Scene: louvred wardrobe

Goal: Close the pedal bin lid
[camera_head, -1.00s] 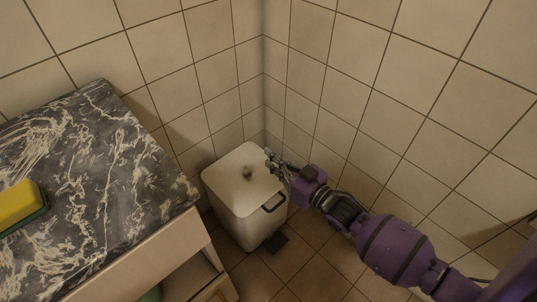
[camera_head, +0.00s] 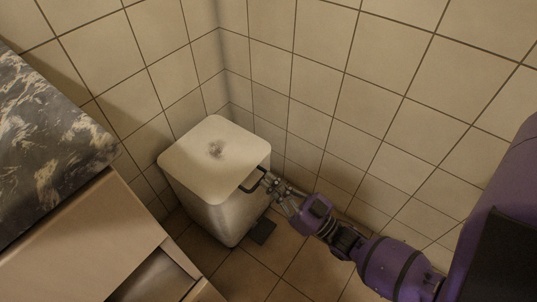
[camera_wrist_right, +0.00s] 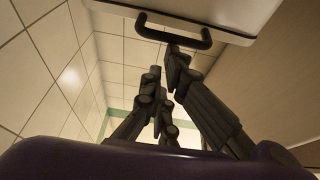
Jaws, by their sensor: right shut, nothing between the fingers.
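The white pedal bin (camera_head: 205,205) stands in the tiled corner, with its pale lid (camera_head: 213,150) lying flat over the body. A dark handle (camera_head: 252,180) sticks out at the lid's front right edge. It also shows in the right wrist view (camera_wrist_right: 173,37). A dark pedal (camera_head: 263,231) is at the bin's foot. My right gripper (camera_head: 268,181) is beside the handle, with its fingers shut and nothing between them. In the right wrist view the fingertips are close below the handle; whether they touch it I cannot tell. My left gripper is not in view.
A dark marbled counter (camera_head: 45,140) over a pale cabinet (camera_head: 85,235) stands left of the bin. Tiled walls (camera_head: 320,90) close in behind and to the right. Some floor (camera_head: 240,275) is free in front of the bin.

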